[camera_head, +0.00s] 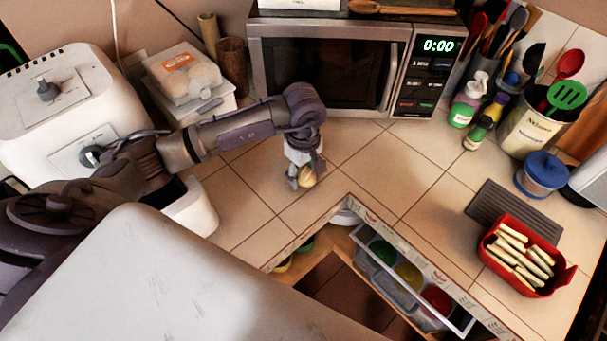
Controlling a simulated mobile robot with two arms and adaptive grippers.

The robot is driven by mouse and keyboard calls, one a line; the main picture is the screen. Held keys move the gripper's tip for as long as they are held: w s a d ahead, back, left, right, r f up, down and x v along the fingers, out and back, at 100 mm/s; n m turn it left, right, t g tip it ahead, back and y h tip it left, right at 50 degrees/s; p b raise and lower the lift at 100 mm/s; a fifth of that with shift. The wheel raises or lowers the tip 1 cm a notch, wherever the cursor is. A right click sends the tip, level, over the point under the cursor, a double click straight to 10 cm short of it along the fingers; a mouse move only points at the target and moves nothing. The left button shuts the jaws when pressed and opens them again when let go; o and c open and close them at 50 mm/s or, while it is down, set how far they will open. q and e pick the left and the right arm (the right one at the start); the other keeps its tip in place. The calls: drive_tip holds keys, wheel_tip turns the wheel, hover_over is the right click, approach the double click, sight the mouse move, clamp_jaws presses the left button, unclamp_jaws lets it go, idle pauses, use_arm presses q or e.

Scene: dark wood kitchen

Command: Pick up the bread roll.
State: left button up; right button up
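A small tan, rounded thing that looks like the bread roll (307,176) sits at the fingers of my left gripper (299,180), over the tiled counter near its inner corner. The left arm comes in from the left and the gripper points down in front of the microwave. Part of the roll is hidden by the gripper. The fingers are small here, and I cannot tell if they are closed on the roll or only around it, nor if it touches the counter. My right gripper is not in view.
A microwave (330,65) stands behind the gripper. A white toaster (65,110) and a packet of eggs or rolls (183,72) are at left. A red container (525,258), a dark mat (513,213) and utensil pots (532,130) are at right. An open drawer (412,278) juts out below the counter.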

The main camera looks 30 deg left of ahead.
sight(304, 170)
use_arm(q)
drive_tip(key=c, duration=0.5)
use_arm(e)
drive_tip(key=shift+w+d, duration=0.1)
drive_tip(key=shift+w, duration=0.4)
use_arm(q)
drive_tip(key=shift+w+r+b, duration=0.1)
drive_tip(key=shift+r+b, duration=0.3)
drive_tip(key=shift+r, duration=0.2)
wheel_tip(304, 170, up, 3)
drive_tip(key=shift+f+b, duration=0.1)
drive_tip(key=shift+b, duration=0.55)
drive_tip(key=shift+s+d+r+b, duration=0.45)
drive_tip(key=shift+d+r, duration=0.75)
drive_tip(key=shift+d, duration=0.7)
drive_tip(key=shift+s+d+r+b, duration=0.45)
drive_tip(key=shift+d+r, duration=0.7)
drive_tip(key=shift+d, duration=0.75)
drive_tip(key=shift+s+d+r+b, duration=0.45)
drive_tip(key=shift+d+r, duration=0.75)
drive_tip(key=shift+d, duration=0.7)
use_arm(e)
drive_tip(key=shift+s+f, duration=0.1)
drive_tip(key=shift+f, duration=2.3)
